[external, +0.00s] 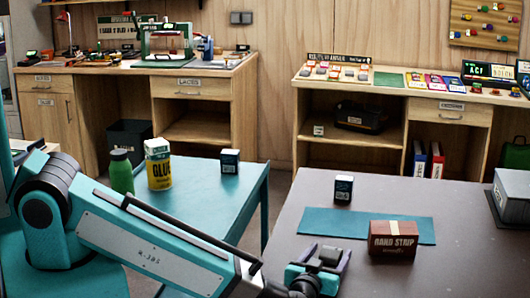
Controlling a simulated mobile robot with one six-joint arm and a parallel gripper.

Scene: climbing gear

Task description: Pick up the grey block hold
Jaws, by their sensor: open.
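My gripper (328,250) is open, low over the near left part of the dark grey table (345,283), with its two fingers apart. A small dark grey piece (329,257) shows between the fingers. It looks like the grey block hold, but the gripper body partly hides it, and I cannot tell whether the fingers touch it.
A small dark box (343,189) stands behind the mat. A grey case (511,196) is at the right edge. The left teal table (205,207) holds a glue container (158,170) and green bottle (121,173).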

